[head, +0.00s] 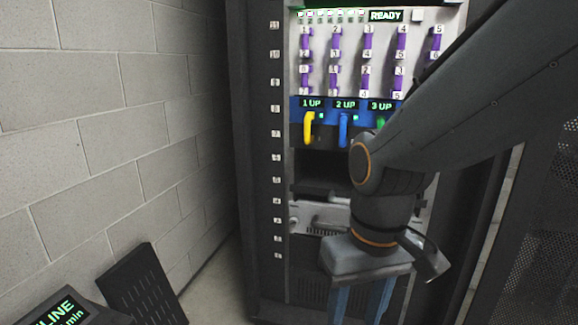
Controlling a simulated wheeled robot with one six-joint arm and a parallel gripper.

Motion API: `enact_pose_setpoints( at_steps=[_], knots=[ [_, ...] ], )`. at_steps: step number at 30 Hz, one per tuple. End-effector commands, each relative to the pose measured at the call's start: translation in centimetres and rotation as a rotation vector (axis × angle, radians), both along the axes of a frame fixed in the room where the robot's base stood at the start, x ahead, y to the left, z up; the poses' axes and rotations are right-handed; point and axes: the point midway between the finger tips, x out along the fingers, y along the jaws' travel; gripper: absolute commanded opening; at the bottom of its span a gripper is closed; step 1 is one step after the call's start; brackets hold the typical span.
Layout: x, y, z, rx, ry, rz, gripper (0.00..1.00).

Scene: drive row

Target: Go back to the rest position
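My gripper (360,303) hangs at the lower right of the head view, in front of the lower part of the dark rack (258,200). Its two blue fingers point down and stand apart with a gap between them. The fingertips run off the bottom edge, and nothing shows between the visible parts of the fingers. My arm comes in from the right and hides part of the rack's right side.
The rack holds a panel of purple cables (336,42) under a READY display (385,16). Below are yellow (308,130), blue (344,130) and partly hidden green handles, a dark open slot and a grey unit (305,217). A block wall (100,110) stands left.

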Motion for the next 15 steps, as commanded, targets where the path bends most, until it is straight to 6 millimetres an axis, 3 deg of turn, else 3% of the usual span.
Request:
enact_pose_setpoints(
  at_steps=[1,15],
  knots=[
    [-1.1,0.1,0.3,-0.001,0.018,-0.005,0.43],
    [-0.3,-2.6,3.8,-0.02,0.016,-0.089,0.43]
  ],
)
